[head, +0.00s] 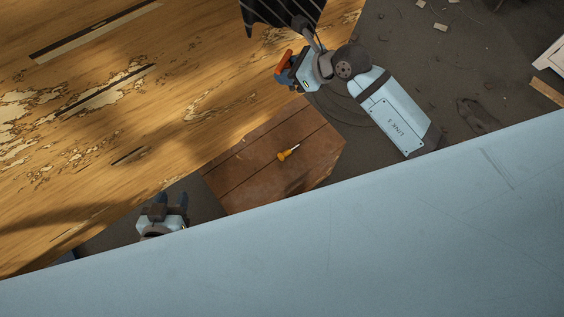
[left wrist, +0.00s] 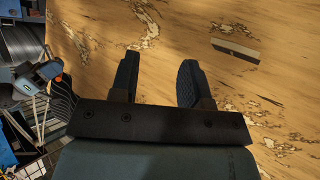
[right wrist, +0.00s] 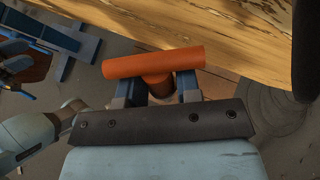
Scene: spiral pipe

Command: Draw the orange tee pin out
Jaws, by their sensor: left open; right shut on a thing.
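The orange tee pin shows in the head view (head: 284,62) and in the right wrist view (right wrist: 153,62). My right gripper (head: 288,75) is shut on its short stem, with the crossbar lying across beyond the fingertips. The far part of the stem is hidden between my fingers. I see nothing attached to the pin, and I cannot tell whether it touches anything. My left gripper (head: 172,199) is open and empty low in the head view, beside the edge of the wooden tabletop. Its two fingers (left wrist: 158,62) stand apart in the left wrist view.
A wooden tabletop (head: 120,120) with bark-like patches fills the left. A brown board (head: 240,175) bears a small yellow-orange tool (head: 288,152). A dark ribbed object (head: 275,12) stands near my right gripper. Grey floor with debris (head: 465,60) lies at right.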

